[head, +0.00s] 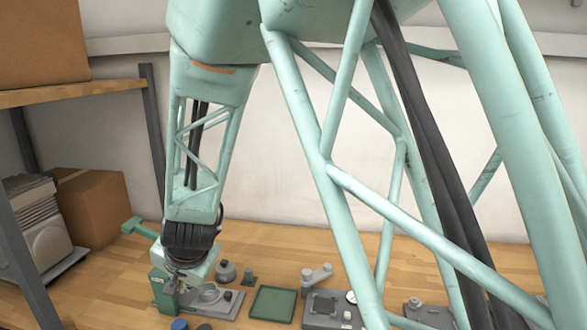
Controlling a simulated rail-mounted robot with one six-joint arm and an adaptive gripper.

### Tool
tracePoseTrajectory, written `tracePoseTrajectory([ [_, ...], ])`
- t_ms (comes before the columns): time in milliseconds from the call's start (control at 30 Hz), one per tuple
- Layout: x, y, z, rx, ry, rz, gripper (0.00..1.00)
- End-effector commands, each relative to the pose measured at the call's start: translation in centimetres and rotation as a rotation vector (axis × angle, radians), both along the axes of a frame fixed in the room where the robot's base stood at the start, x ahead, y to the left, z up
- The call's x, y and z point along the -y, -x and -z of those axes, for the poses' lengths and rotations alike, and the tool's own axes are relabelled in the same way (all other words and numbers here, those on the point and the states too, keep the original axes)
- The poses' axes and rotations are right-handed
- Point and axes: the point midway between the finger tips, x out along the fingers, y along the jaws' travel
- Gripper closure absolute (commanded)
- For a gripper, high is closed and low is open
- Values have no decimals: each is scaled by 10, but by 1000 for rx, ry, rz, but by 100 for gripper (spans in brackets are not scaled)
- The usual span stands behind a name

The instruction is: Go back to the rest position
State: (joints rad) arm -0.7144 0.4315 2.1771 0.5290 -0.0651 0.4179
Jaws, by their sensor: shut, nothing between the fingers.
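My arm, a pale mint lattice frame, comes down on the left of the head view. It ends in a dark, cable-wrapped wrist above the wooden workbench (110,297). My gripper (180,285) is small and partly hidden below the wrist. It is shut with nothing held. It is close to a green upright device (160,288) with a grey base plate (222,305) beside it. I cannot tell whether the gripper touches them.
A green square tray (273,303) and several grey parts, including a lever unit (318,275), stand right of the gripper. A blue round cap (180,324) is at the front. On the left are a shelf (70,93) and cardboard boxes (92,205). The wall is behind.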

Motion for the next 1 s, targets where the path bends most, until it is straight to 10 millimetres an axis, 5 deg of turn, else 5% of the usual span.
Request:
tracePoseTrajectory([
  [500, 114, -41, -86, -31, -23, 84, 100],
  [1000, 227, -49, -166, -51, -46, 152, 100],
])
